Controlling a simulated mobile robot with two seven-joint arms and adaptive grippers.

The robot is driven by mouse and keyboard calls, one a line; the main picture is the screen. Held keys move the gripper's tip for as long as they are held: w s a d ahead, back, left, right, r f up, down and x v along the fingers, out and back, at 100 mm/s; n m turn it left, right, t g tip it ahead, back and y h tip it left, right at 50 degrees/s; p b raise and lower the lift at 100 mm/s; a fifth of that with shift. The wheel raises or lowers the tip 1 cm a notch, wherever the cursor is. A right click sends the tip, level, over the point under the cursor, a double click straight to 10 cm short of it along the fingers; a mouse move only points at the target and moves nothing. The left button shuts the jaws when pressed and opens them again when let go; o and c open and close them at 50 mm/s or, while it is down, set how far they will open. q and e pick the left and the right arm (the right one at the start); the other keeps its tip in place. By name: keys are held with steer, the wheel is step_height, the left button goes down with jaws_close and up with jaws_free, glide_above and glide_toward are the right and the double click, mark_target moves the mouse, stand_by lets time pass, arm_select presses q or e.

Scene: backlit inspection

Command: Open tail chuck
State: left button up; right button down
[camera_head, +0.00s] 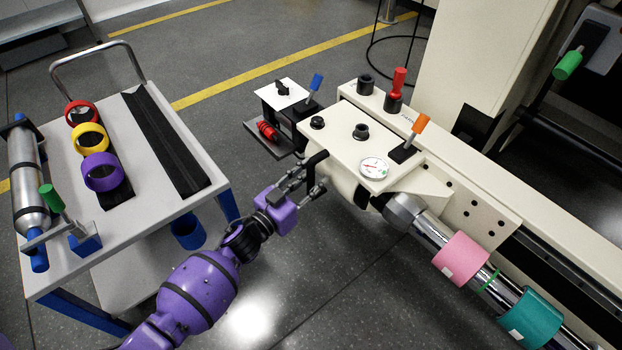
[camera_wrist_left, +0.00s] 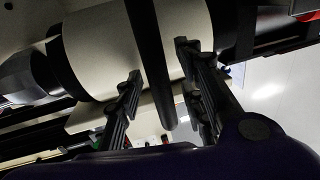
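The tail chuck is the silver collar (camera_head: 402,209) under the cream tailstock housing (camera_head: 350,140); it grips the end of a chrome shaft (camera_head: 432,234). A black handle (camera_head: 316,160) sticks out of the housing's left side. My left gripper (camera_head: 313,180) is open beside this handle, reaching in from the lower left. In the left wrist view, a black bar (camera_wrist_left: 150,55), apparently that handle, runs between the two parted fingers (camera_wrist_left: 158,62) in front of a cream cylinder (camera_wrist_left: 100,48). I cannot tell whether either finger touches the bar. My right gripper is out of view.
A pink sleeve (camera_head: 461,260) and a teal sleeve (camera_head: 530,318) sit on the shaft. A cart (camera_head: 150,215) with rings and a roller is at left.

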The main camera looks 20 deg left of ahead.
mark_target(302, 149)
arm_select(q)
steer(key=shift+c, duration=0.4)
jaws_close()
steer(key=w+a, duration=0.1)
steer(key=a, duration=0.1)
steer(key=w+a, duration=0.2)
steer(key=w+a+b, duration=0.1)
steer(key=w+a, duration=0.1)
steer(key=a, duration=0.1)
steer(key=shift+f, duration=0.15)
steer(key=shift+w+a, duration=0.15)
steer(key=shift+o, duration=0.4)
jaws_free()
